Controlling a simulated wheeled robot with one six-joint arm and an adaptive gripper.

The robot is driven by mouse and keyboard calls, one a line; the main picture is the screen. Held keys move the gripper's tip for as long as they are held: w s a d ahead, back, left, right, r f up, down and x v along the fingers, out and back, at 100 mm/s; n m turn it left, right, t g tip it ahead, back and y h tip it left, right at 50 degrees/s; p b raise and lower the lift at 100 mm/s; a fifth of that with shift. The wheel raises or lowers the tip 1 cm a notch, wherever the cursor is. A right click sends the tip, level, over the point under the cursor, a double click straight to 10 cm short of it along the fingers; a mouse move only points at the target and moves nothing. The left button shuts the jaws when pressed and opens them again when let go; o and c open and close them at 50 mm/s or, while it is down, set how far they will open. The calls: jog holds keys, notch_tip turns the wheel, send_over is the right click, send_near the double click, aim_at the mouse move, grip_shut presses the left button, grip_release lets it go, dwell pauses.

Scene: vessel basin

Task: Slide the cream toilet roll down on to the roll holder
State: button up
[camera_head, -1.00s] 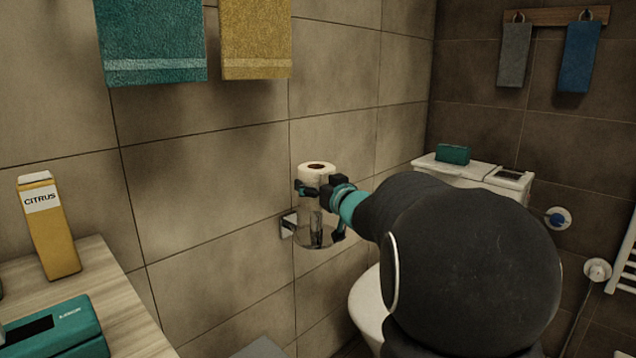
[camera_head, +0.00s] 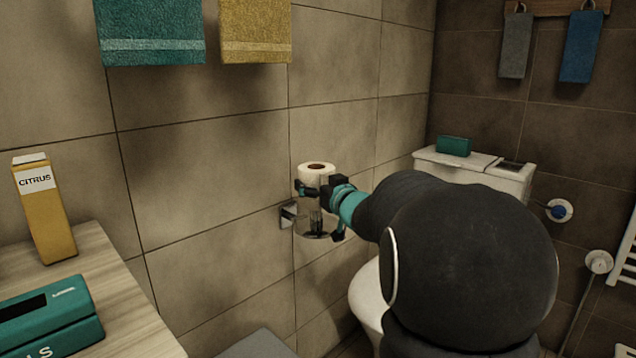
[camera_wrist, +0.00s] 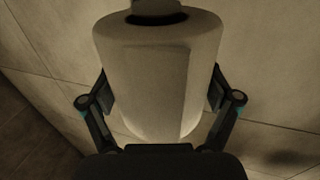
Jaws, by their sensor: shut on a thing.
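The cream toilet roll (camera_head: 317,171) is upright, with its dark core hole facing up. My gripper (camera_head: 321,190) is shut on the roll, one finger on each side. In the wrist view the roll (camera_wrist: 155,75) fills the middle between the fingers of my gripper (camera_wrist: 158,95). The shiny roll holder (camera_head: 288,215) is fixed to the tiled wall, its round plate below the roll. The roll is over the plate with a gap between them. My gripper hides part of the roll and holder, so I cannot tell whether the post is inside the core.
The wall is close behind the holder. A toilet (camera_head: 368,296) stands to the right, with a green box (camera_head: 454,146) on its cistern. A wooden counter (camera_head: 135,318) at left holds a citrus carton (camera_head: 44,212) and a teal box (camera_head: 50,316). Towels hang above.

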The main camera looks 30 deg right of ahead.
jog(key=shift+f+b, duration=1.5)
jog(key=shift+f, duration=0.6)
jog(key=o, duration=0.9)
jog(key=shift+o, duration=0.2)
jog(key=shift+s, duration=0.1)
jog(key=s, duration=1.1)
jog(key=shift+s+d, duration=0.2)
jog(key=shift+s, duration=0.2)
